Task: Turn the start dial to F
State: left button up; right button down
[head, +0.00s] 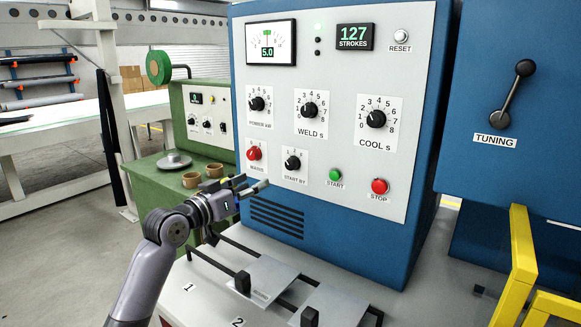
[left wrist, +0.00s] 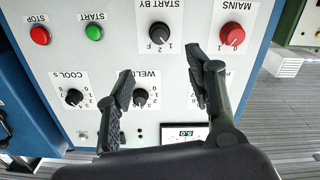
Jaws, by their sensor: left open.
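The start dial (head: 292,163) is a black knob on a white plate marked START BY, low on the blue cabinet's grey panel. In the left wrist view the same dial (left wrist: 161,34) appears upside down, with marks including 1, 2 and F beside it. The mark its pointer faces is too small to tell. My left gripper (head: 251,184) is open and empty, below and left of the dial in the head view. In the left wrist view its two fingers (left wrist: 161,78) are spread and apart from the dial. My right gripper is in neither view.
The red mains dial (head: 254,153) is left of the start dial. The green START button (head: 335,174) and red STOP button (head: 379,186) are to its right. The weld dial (head: 309,107) sits above. Below are rails with plates (head: 264,281); a yellow frame (head: 522,255) stands right.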

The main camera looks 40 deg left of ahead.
pick_arm(q)
jog(key=p, duration=0.2)
send_near(289, 165)
jog(key=w, duration=0.2)
jog(key=w+p, duration=0.1)
jog(key=w, duration=0.2)
jog(key=w+a+p, duration=0.1)
jog(key=w, duration=0.2)
jog(key=shift+w+r, duration=0.1)
jog(key=shift+w, duration=0.55)
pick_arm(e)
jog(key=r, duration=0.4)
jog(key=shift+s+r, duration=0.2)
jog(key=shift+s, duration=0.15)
pick_arm(q)
jog(key=shift+c, duration=0.4)
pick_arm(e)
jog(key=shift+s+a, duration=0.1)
pick_arm(q)
jog(key=c, duration=1.1)
